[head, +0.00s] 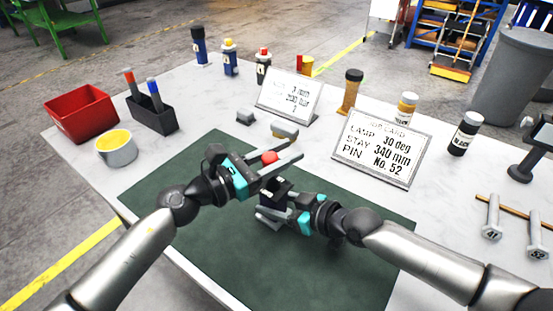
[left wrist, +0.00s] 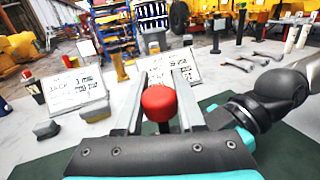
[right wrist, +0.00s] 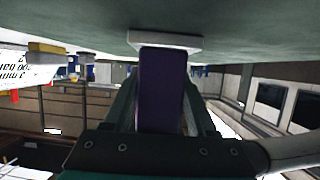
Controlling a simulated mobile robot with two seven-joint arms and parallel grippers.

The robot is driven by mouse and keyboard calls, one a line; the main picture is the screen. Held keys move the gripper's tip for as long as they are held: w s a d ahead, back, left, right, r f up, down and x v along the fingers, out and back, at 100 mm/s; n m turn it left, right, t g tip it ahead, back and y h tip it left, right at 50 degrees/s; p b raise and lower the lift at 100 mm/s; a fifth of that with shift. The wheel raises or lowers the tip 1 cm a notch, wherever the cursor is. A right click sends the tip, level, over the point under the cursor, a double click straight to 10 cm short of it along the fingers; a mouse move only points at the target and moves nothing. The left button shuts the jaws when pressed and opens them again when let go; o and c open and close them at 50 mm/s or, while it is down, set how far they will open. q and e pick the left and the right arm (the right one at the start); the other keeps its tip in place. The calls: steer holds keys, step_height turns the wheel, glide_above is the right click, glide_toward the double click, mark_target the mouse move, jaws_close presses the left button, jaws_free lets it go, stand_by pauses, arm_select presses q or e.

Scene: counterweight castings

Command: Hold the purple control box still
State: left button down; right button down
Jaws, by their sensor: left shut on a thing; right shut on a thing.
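The purple control box (right wrist: 161,90) stands between the fingers of my right gripper (right wrist: 160,60) in the right wrist view, with a pale base plate (right wrist: 165,41) against the green mat. In the head view the box (head: 277,187) looks almost black and is partly covered by my grippers. My right gripper (head: 268,207) is shut on it from the right. My left gripper (head: 291,147) is shut on a red knob (head: 269,157) just above the box. The knob (left wrist: 158,103) shows between the left fingers in the left wrist view.
The green mat (head: 190,240) is mostly bare around my grippers. Behind it stand a job card (head: 382,147) and a smaller card (head: 289,95). A red bin (head: 80,113), dark marker holder (head: 153,115) and yellow-filled cup (head: 116,148) are left; bolts (head: 492,216) lie right.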

arm_select(q)
steer(key=shift+w+d+f, duration=0.1)
steer(key=shift+w+f, duration=0.15)
steer(key=shift+f, duration=0.4)
arm_select(e)
steer(key=shift+s+a, duration=0.25)
arm_select(q)
steer(key=shift+f, duration=0.15)
steer(key=c, duration=0.9)
jaws_free()
steer(key=shift+f, duration=0.1)
steer(key=shift+c, duration=0.2)
steer(key=o, duration=0.4)
steer(key=shift+r, duration=0.3)
arm_select(e)
steer(key=shift+w+d, duration=0.1)
arm_select(q)
steer(key=shift+s+a, duration=0.15)
steer(key=shift+a, duration=0.05)
steer(key=v, duration=1.1)
steer(key=shift+s+a, duration=0.15)
steer(key=shift+a, duration=0.05)
arm_select(e)
steer(key=shift+w+d, duration=0.15)
